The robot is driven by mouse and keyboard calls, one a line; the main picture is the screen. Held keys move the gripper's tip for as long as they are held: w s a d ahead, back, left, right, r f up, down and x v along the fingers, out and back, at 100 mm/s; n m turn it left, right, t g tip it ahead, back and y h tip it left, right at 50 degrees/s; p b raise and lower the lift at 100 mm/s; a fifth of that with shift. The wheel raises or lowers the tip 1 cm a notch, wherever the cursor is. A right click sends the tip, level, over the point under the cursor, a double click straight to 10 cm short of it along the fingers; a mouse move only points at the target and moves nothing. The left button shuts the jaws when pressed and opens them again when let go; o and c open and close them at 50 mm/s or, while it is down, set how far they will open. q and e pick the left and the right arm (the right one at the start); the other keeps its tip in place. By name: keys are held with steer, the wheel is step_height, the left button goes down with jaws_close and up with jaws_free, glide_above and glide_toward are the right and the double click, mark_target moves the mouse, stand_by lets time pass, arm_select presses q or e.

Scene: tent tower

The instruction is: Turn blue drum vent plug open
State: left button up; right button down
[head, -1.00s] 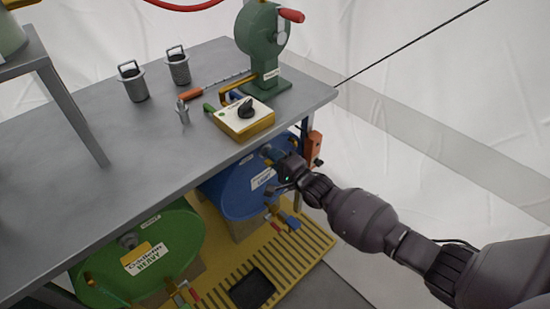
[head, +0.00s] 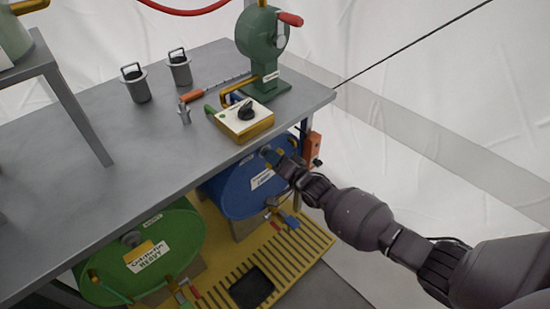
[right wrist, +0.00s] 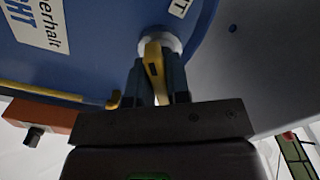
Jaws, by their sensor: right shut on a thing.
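The blue drum (head: 232,190) lies under the bench, its labelled end facing out. It fills the upper part of the right wrist view (right wrist: 90,65). Its vent plug, with a yellow handle (right wrist: 153,56) on a pale round collar, shows in the right wrist view near the drum's rim. My right gripper (right wrist: 157,80) is shut on the yellow handle, one finger on each side of it. In the head view my right gripper (head: 274,158) is at the upper part of the drum end, just under the bench edge, and mostly hides the plug. My left gripper is not in view.
The grey bench top (head: 150,150) overhangs the drums close above my right gripper. A green drum (head: 180,235) lies to the left. A tap (head: 283,214) sits low on the blue drum. An orange box (head: 313,146) is on the bench leg to the right.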

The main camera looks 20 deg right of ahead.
steer(key=n, duration=0.4)
steer(key=shift+n+p, duration=0.3)
steer(key=n, duration=0.3)
steer(key=shift+n, duration=0.3)
steer(key=n, duration=0.5)
steer(key=shift+n, duration=0.3)
steer(key=n, duration=0.6)
steer(key=shift+f, duration=0.1)
steer(key=n, duration=0.2)
steer(key=shift+n, duration=0.4)
steer(key=shift+s+n, duration=0.1)
steer(key=shift+n, duration=1.1)
arm_select(q)
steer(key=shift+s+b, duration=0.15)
steer(key=shift+b, duration=0.15)
arm_select(e)
steer(key=shift+n, duration=0.8)
